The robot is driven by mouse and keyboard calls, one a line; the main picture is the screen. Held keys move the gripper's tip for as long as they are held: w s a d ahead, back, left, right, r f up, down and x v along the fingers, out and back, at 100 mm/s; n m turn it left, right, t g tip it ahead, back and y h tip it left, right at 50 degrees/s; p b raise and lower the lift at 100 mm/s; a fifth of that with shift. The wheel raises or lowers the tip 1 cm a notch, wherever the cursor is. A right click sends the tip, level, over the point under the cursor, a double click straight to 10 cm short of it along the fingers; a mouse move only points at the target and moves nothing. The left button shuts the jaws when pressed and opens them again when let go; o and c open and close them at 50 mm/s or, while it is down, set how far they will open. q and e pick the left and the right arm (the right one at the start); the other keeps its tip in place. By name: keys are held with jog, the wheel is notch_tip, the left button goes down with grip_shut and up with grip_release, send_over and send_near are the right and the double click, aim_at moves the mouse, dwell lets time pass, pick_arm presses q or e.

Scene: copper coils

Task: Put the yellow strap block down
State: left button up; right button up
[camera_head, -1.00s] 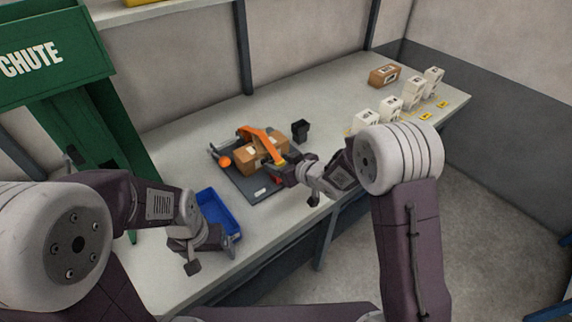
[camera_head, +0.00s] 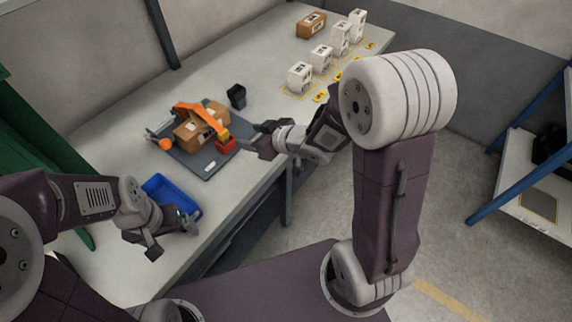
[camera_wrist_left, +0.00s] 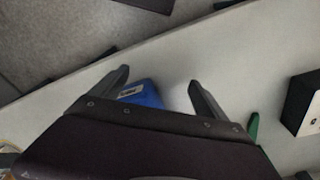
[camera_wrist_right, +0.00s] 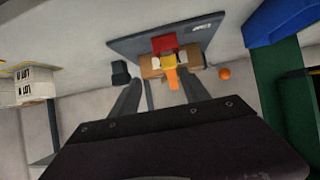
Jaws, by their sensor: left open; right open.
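The yellow strap block (camera_head: 222,133) sits at the near end of the orange strap (camera_head: 200,115), above a red block (camera_head: 226,146). The strap runs over a brown box (camera_head: 193,130) on a dark grey board (camera_head: 205,162). In the right wrist view the yellow block (camera_wrist_right: 168,61) shows beside the red block (camera_wrist_right: 164,44), against the box. My right gripper (camera_head: 257,142) is open and empty, to the right of the blocks and apart from them. My left gripper (camera_head: 170,240) is open and empty beside the blue bin (camera_head: 172,194).
An orange ball-shaped knob (camera_head: 165,145) is at the board's left side. A black cup (camera_head: 236,96) stands behind the board. Several white boxes (camera_head: 299,76) and another brown box (camera_head: 311,25) stand at the far end of the table (camera_head: 262,60). A green chute is at left.

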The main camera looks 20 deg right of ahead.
jog(key=s+d+f+m+g+h, duration=0.2)
jog(key=s+d+f+m+h, duration=0.25)
jog(key=d, duration=0.45)
pick_arm(q)
notch_tip(320, 180, up, 4)
jog(key=p, duration=0.4)
jog(key=shift+f+b, duration=0.4)
pick_arm(e)
jog(key=s+d+m+g+h, duration=0.1)
jog(key=s+g, duration=0.5)
jog(key=s, duration=0.7)
jog(key=shift+s+d+m+g, duration=0.15)
jog(key=shift+s+m+g, duration=0.25)
jog(key=shift+m, duration=0.35)
jog(key=shift+r+h, duration=0.1)
jog(key=shift+h, duration=0.15)
